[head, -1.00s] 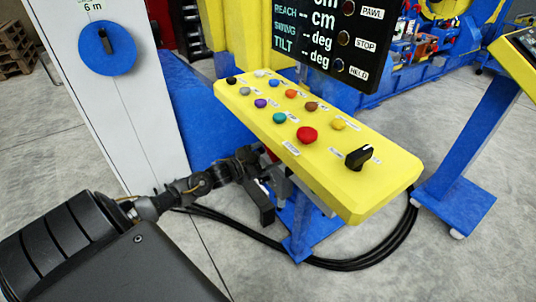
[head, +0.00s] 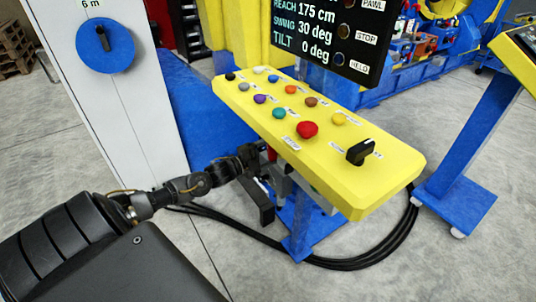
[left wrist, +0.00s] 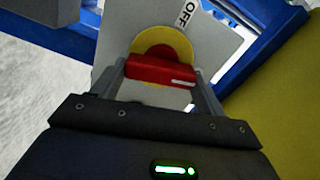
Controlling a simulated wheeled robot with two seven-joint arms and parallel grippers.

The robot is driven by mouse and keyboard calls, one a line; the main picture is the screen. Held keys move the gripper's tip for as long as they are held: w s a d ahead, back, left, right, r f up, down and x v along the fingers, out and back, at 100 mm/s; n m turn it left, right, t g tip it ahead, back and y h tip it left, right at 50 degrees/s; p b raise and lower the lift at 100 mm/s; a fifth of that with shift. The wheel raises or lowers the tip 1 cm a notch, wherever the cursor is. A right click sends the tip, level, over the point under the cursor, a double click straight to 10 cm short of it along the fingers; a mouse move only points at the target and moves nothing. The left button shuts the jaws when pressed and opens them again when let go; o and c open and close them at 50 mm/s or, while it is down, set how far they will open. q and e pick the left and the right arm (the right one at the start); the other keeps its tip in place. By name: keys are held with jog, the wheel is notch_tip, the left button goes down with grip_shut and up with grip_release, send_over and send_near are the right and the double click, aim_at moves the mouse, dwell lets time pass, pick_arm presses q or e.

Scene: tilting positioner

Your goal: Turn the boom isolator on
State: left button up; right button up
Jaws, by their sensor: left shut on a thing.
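The boom isolator has a red bar handle (left wrist: 160,72) on a yellow disc (left wrist: 150,48), set on a grey plate (left wrist: 115,25). An OFF label (left wrist: 186,14) is on the plate to the upper right of the disc. My left gripper (left wrist: 162,80) is shut on the red handle, one finger at each end. In the head view my left gripper (head: 258,178) reaches under the left edge of the yellow control desk (head: 365,195), which hides most of the isolator. My right gripper is not in view.
The desk carries several coloured buttons, a large red stop button (head: 307,129) and a black knob (head: 360,152). The display (head: 325,35) reads reach 175 cm, swing 30 deg, tilt 0 deg. Black cables (head: 345,264) loop on the floor. A white panel (head: 115,110) stands left.

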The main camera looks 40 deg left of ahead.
pick_arm(q)
jog(key=shift+f+m, duration=0.1)
jog(key=shift+m, duration=1.2)
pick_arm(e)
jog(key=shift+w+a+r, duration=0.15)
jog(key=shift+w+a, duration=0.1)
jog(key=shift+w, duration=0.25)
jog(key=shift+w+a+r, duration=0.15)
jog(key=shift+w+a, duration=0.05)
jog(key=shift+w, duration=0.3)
pick_arm(q)
jog(key=shift+b, duration=0.3)
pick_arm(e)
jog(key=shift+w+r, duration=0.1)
pick_arm(q)
jog(key=o, duration=1)
jog(key=shift+s, duration=0.1)
jog(key=shift+v, duration=5.3)
